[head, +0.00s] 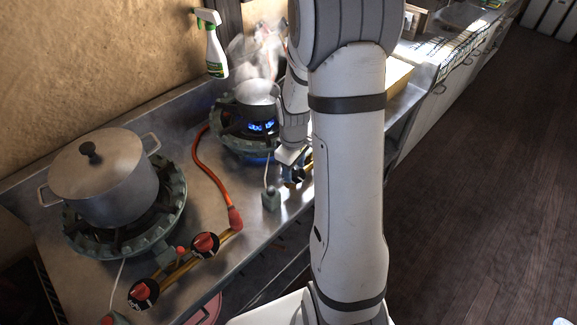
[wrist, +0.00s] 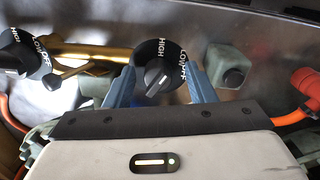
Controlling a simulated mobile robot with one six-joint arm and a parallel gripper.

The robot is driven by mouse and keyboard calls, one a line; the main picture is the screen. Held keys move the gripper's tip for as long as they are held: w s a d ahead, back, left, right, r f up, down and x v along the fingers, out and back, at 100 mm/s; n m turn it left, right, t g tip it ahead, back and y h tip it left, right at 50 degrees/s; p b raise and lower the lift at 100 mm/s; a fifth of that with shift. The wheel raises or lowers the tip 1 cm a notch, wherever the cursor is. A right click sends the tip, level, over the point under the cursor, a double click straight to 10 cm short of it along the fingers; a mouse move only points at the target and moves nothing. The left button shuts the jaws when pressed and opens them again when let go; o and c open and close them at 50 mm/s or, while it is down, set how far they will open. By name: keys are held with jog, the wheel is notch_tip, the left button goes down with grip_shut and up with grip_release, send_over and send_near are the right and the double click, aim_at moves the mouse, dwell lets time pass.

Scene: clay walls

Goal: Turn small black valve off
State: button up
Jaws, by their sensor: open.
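A black valve (wrist: 158,78) with a white-lettered HIGH, LO and OFF dial sits between the fingers of my gripper (wrist: 161,88) in the wrist view. The fingers are open, one on each side of the knob; I cannot tell whether they touch it. A second black valve (wrist: 16,58) with similar lettering is at the left edge, outside the fingers. In the head view my gripper (head: 291,158) is low at the front of the far burner (head: 240,135), where blue flame burns under a steaming pot (head: 258,92). My arm hides part of this area.
A large lidded pot (head: 103,185) stands on the near burner (head: 170,215). Red valves (head: 205,244) are on its front pipe. An orange hose (head: 198,165) runs between the burners. A green-and-white spray bottle (head: 212,45) stands by the wall.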

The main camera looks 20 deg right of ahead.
jog(key=shift+w+r, duration=0.1)
jog(key=shift+r, duration=0.2)
notch_tip(320, 180, up, 7)
jog(key=shift+a+r, duration=0.1)
jog(key=shift+r, duration=0.05)
dwell(0.3)
